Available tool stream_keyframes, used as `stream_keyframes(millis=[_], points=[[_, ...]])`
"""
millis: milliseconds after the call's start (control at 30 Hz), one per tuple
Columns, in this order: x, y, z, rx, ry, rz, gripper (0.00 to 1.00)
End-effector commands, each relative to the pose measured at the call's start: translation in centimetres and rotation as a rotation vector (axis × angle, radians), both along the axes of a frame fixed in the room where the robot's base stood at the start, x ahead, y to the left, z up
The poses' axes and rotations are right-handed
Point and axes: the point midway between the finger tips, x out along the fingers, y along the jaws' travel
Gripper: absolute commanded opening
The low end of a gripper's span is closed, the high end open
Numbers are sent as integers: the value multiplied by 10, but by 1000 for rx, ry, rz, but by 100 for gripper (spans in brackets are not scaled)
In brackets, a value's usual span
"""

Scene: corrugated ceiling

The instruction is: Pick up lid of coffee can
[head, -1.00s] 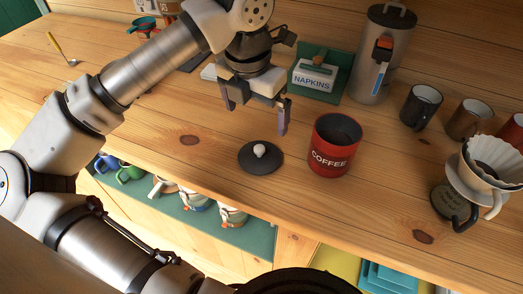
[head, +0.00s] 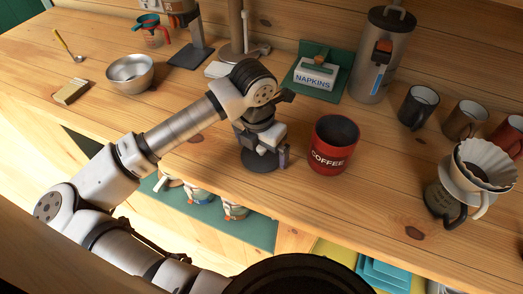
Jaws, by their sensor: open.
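The lid (head: 262,162) is a dark round disc lying on the wooden counter, just left of the coffee can. Its pale knob is hidden behind my gripper. My gripper (head: 267,160) is low over the lid, pointing down, with its fingers apart around where the knob lies. I cannot tell whether the fingers touch the knob. The red coffee can (head: 333,147) stands upright and open, with "COFFEE" on its side.
A napkin holder (head: 316,72) and a tall metal canister (head: 382,55) stand behind. Several mugs (head: 418,105) and a pour-over dripper (head: 484,168) are at right. A metal bowl (head: 131,73) is at left. The counter's front edge (head: 230,191) is close to the lid.

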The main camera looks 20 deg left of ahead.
Motion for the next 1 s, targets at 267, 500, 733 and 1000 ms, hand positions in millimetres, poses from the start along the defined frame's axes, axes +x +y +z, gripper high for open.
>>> stream_keyframes(millis=[267, 500, 733, 1000], points=[[0, 0, 0, 1, 0, 0, 88], [0, 0, 0, 1, 0, 0, 68], [0, 0, 3, 2, 0, 0, 68], [1, 1, 39, 6, -4, 2, 68]])
